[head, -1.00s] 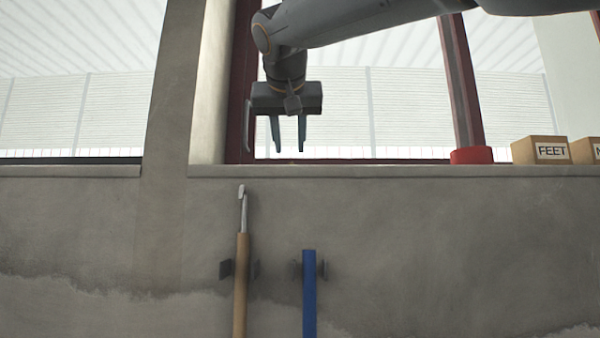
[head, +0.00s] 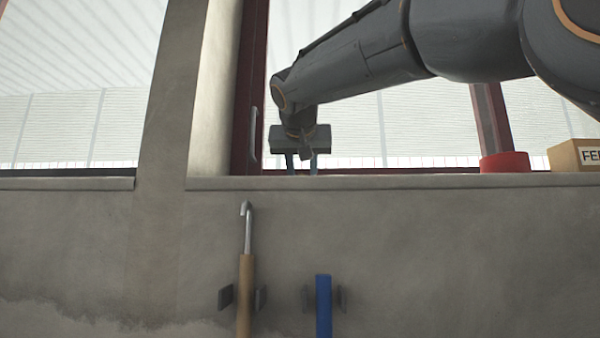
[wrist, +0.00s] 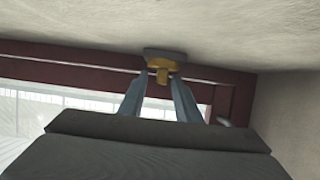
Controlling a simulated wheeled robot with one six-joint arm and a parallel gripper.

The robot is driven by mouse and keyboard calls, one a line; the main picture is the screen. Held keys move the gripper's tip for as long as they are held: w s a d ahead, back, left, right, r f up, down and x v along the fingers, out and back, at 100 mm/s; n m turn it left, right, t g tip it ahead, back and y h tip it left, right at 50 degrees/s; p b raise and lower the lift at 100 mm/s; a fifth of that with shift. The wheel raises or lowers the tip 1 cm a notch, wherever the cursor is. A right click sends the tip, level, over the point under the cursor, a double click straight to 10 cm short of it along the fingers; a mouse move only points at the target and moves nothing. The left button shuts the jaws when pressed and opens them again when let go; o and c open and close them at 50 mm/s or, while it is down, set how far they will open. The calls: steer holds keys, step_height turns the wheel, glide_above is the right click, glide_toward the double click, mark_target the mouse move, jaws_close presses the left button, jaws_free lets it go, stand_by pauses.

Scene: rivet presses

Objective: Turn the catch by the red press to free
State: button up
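In the head view my gripper (head: 302,166) points down just above the sill, in front of the window; the catch does not show there. A low red cylinder (head: 504,163) stands on the sill at right; I cannot make out a press.
A concrete sill (head: 380,182) runs below the window. A hooked tool with a wooden handle (head: 245,290) and a blue bar (head: 323,305) hang on the wall beneath. A cardboard box (head: 570,154) stands at right. A dark red window frame (head: 248,110) is left of my gripper.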

steer(key=shift+w, duration=0.2)
steer(key=shift+a, duration=0.1)
jaws_close()
